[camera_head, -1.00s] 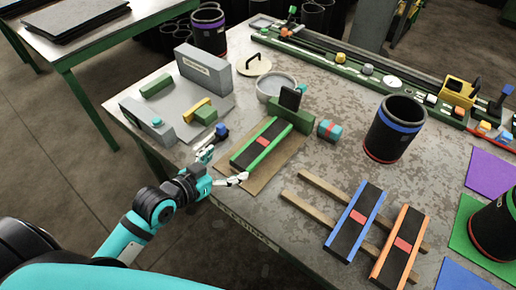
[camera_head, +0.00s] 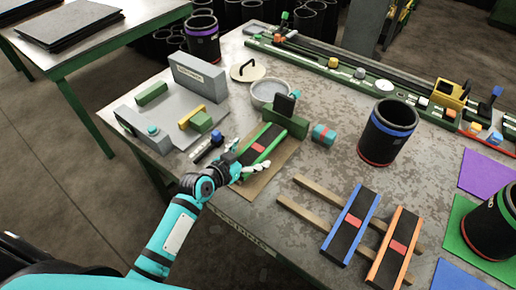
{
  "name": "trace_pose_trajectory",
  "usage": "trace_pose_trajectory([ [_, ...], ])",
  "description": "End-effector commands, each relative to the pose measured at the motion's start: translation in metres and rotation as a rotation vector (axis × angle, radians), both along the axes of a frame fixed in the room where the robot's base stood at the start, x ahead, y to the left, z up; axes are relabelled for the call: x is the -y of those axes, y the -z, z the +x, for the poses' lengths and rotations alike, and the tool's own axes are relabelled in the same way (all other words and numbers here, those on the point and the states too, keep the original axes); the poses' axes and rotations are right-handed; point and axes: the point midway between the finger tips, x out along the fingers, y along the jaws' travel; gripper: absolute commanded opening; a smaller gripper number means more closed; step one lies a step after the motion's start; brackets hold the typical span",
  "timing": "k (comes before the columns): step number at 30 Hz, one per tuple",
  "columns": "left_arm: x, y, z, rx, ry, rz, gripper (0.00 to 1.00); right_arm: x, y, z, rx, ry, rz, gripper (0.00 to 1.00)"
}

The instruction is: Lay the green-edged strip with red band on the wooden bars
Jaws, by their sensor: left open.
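The green-edged strip with red band (camera_head: 259,149) lies on a brown mat (camera_head: 281,160) near the table's front edge. My left gripper (camera_head: 250,158) is open over the strip's near end, its fingers spread across the strip's width. I cannot tell whether the fingers touch it. Two wooden bars (camera_head: 301,206) lie parallel to the right of the mat. A blue-edged strip (camera_head: 350,225) and an orange-edged strip (camera_head: 394,248) lie across the bars' right part; the bars' left part is bare. My right gripper is not in view.
A green block with a dark upright plate (camera_head: 285,110) stands at the strip's far end. A grey fixture (camera_head: 150,125) is to the left. A black sleeve with a blue ring (camera_head: 388,133) stands behind the bars. Bare tabletop lies between mat and bars.

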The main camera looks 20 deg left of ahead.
Motion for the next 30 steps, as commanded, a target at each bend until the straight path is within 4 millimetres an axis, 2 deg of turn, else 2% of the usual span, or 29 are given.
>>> trace_pose_trajectory([
  [4, 0.003, 0.004, 0.023, 0.0, -0.001, -0.002, 0.94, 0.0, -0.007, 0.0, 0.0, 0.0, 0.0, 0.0],
  [9, 0.009, 0.014, 0.039, 0.001, 0.0, -0.001, 0.94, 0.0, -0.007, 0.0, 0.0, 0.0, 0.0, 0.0],
  [17, 0.01, 0.016, 0.041, 0.001, 0.0, 0.0, 0.94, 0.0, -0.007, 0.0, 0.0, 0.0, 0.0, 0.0],
  [30, 0.01, 0.016, 0.041, 0.0, 0.0, -0.001, 0.38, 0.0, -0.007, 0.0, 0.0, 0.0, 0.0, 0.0],
])
